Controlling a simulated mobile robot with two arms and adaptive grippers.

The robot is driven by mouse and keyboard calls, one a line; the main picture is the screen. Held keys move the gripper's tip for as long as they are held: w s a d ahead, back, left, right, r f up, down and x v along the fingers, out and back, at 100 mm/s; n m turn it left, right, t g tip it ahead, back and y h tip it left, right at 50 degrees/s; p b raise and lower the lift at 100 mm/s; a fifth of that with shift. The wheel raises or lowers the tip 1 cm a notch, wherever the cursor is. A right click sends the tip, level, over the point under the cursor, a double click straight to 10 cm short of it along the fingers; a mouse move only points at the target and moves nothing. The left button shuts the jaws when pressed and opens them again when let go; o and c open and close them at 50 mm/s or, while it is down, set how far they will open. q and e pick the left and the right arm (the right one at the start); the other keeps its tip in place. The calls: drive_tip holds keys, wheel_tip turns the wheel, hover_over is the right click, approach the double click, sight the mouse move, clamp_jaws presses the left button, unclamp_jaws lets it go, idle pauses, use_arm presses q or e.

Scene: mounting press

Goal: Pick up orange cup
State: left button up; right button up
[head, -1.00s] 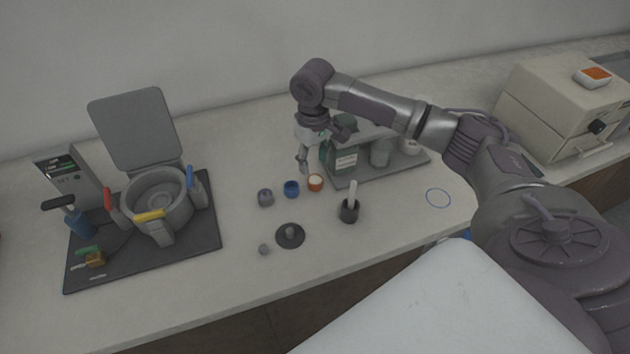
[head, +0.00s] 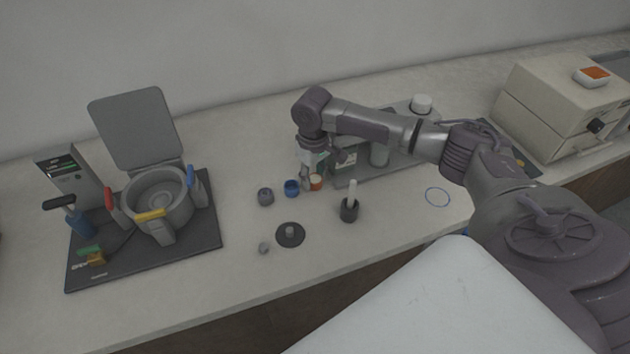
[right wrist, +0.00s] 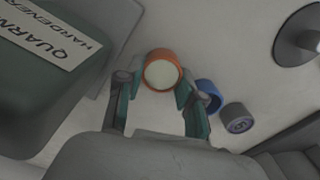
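The orange cup (head: 317,183), with pale contents, stands on the bench. It also shows in the right wrist view (right wrist: 176,60), upright and seen from above. My right gripper (head: 311,185) is lowered beside it. In the right wrist view its two fingers (right wrist: 153,88) are spread, with the tips at either side of the cup's near part. The right fingertip looks very close to the cup; I cannot tell whether it touches. In the head view the gripper hides part of the cup. My left gripper is not in view.
A blue cup (head: 291,188) and a grey cup (head: 265,197) stand close left of the orange cup. A grey tray (head: 400,166) with bottles is at the right. A black holder (head: 349,211) and a dark disc (head: 290,235) stand in front. The mounting press (head: 157,200) is far left.

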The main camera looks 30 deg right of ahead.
drive_tip(key=shift+c, duration=0.8)
drive_tip(key=shift+r, duration=0.2)
